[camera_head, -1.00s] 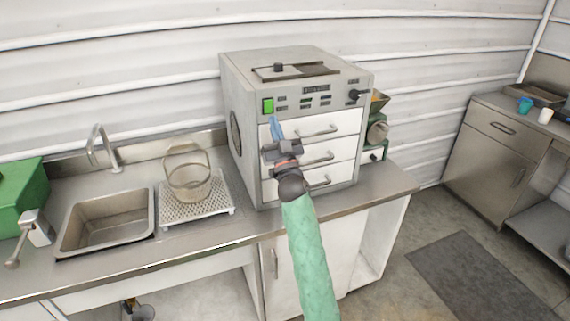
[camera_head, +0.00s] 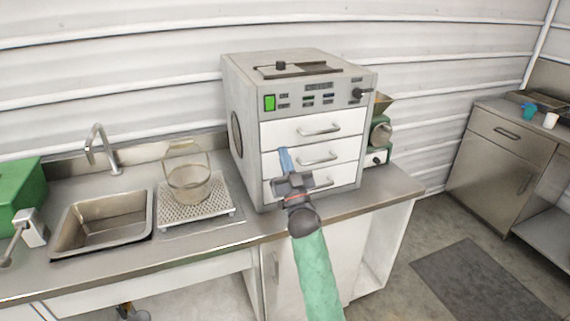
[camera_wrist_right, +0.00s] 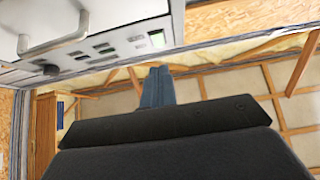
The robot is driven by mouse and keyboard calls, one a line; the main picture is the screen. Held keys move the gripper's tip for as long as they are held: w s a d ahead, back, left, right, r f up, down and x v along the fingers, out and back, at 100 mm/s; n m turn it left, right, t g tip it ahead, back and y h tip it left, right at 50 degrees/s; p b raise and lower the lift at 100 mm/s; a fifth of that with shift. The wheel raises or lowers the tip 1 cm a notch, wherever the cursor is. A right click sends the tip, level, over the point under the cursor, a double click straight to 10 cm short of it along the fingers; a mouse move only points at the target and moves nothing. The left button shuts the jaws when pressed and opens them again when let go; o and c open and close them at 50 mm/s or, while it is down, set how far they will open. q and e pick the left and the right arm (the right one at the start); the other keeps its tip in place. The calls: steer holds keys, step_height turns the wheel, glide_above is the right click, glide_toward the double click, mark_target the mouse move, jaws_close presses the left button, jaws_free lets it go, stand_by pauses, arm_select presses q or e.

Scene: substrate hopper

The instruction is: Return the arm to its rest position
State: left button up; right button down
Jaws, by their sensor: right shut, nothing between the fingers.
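My right gripper (camera_head: 284,161) is in front of the grey machine's drawers in the head view, with its blue fingers together and empty. Its arm, in a green sleeve, comes up from the bottom of the picture. The shut fingers also show in the right wrist view (camera_wrist_right: 158,86), with the machine's front panel at the upper left. The grey machine (camera_head: 245,150) has three white drawers, all shut, and a green-lit switch (camera_head: 269,103). I cannot tell whether the fingers touch the drawer fronts. My left gripper is not in view.
A wire basket (camera_head: 188,185) stands on a perforated tray (camera_head: 222,212) left of the machine. A sink (camera_head: 100,222) and a green box (camera_head: 18,190) are farther left. A green grinder-like device (camera_head: 380,135) is at the machine's right. The floor at right is open.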

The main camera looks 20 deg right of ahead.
steer(key=shift+s+f, duration=0.15)
steer(key=shift+f, duration=0.15)
step_height(320, 180, down, 25)
steer(key=m+g+h, duration=0.2)
steer(key=g, duration=0.5)
steer(key=s+a+f+g, duration=0.1)
steer(key=s+f+g, duration=0.25)
steer(key=f, duration=0.65)
steer(key=s+a+f+g, duration=0.1)
steer(key=s+f+g, duration=0.1)
steer(key=s+f, duration=0.5)
steer(key=s+a+f+n+g, duration=0.1)
steer(key=s+f+g, duration=0.2)
steer(key=s+f, duration=0.6)
steer(key=s+a+f+n+g, duration=0.1)
steer(key=s+f+g, duration=0.35)
steer(key=f, duration=0.75)
steer(key=s+f+g, duration=0.1)
steer(key=s+f, duration=0.2)
steer(key=s, duration=0.4)
steer(key=s+a+f+n+g+y, duration=0.1)
steer(key=s+f+g, duration=0.1)
steer(key=s+f, duration=0.2)
steer(key=s+f+g, duration=0.1)
steer(key=s+f, duration=0.2)
steer(key=s, duration=0.8)
steer(key=shift+a+f+n+g+y, duration=0.3)
steer(key=shift+a+g, duration=0.1)
